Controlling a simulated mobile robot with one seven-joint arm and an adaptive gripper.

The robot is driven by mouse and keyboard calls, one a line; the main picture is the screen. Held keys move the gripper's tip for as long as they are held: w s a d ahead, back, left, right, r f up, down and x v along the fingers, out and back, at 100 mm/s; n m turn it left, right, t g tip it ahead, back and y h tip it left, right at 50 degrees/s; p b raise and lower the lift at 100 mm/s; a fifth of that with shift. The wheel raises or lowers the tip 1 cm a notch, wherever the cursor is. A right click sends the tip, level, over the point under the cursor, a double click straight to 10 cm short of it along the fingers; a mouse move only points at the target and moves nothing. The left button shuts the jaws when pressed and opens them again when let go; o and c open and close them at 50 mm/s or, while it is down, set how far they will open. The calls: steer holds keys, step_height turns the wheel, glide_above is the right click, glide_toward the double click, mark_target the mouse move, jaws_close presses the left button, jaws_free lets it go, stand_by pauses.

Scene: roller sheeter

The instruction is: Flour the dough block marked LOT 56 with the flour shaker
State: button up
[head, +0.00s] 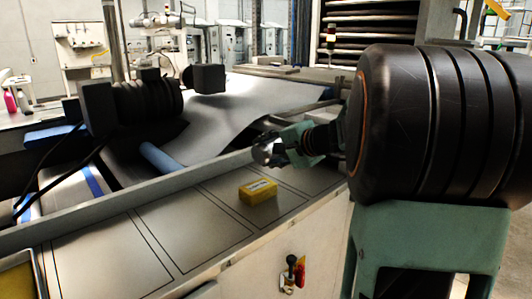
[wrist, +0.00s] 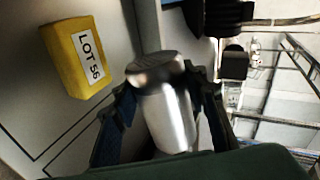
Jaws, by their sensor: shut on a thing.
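The yellow dough block (head: 258,190) lies on the grey worktop inside a marked rectangle. Its LOT 56 label reads clearly in the wrist view, where the block (wrist: 72,62) is at the upper left. My gripper (wrist: 158,110) is shut on the silver flour shaker (wrist: 168,118), with a finger on each side of its body. The shaker's perforated top faces away from the wrist camera. In the head view my gripper (head: 283,148) holds the shaker (head: 266,153) behind and above the block, apart from it. The shaker appears tilted onto its side. No flour is visible on the block.
The worktop (head: 95,262) has outlined rectangles, and those left of the block are clear. A raised rail (head: 130,202) runs along its back edge, with the sheeter's belt and rollers behind.

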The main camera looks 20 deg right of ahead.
steer(key=shift+s+a+b, duration=0.2)
steer(key=shift+a+b, duration=0.05)
steer(key=shift+a, duration=0.3)
steer(key=shift+s+a+b, duration=0.15)
steer(key=shift+a+b, duration=0.1)
steer(key=shift+a, duration=0.25)
steer(key=shift+w+d, duration=0.25)
steer(key=shift+d, duration=0.45)
steer(key=shift+w+d, duration=0.25)
steer(key=shift+d, duration=0.5)
steer(key=shift+w+d, duration=0.25)
steer(key=shift+d, duration=0.45)
steer(key=shift+s+a+b, duration=0.25)
steer(key=shift+a+b, duration=0.15)
steer(key=shift+a, duration=0.3)
steer(key=shift+s+a+b, duration=0.25)
steer(key=shift+a+b, duration=0.1)
steer(key=shift+a, duration=0.35)
steer(key=shift+s+a+b, duration=0.25)
steer(key=shift+a+b, duration=0.15)
steer(key=shift+a, duration=0.3)
steer(key=shift+w+d, duration=0.25)
steer(key=shift+d, duration=0.45)
steer(key=shift+w+d, duration=0.25)
steer(key=shift+d, duration=0.5)
steer(key=shift+w+d, duration=0.25)
steer(key=shift+d, duration=0.45)
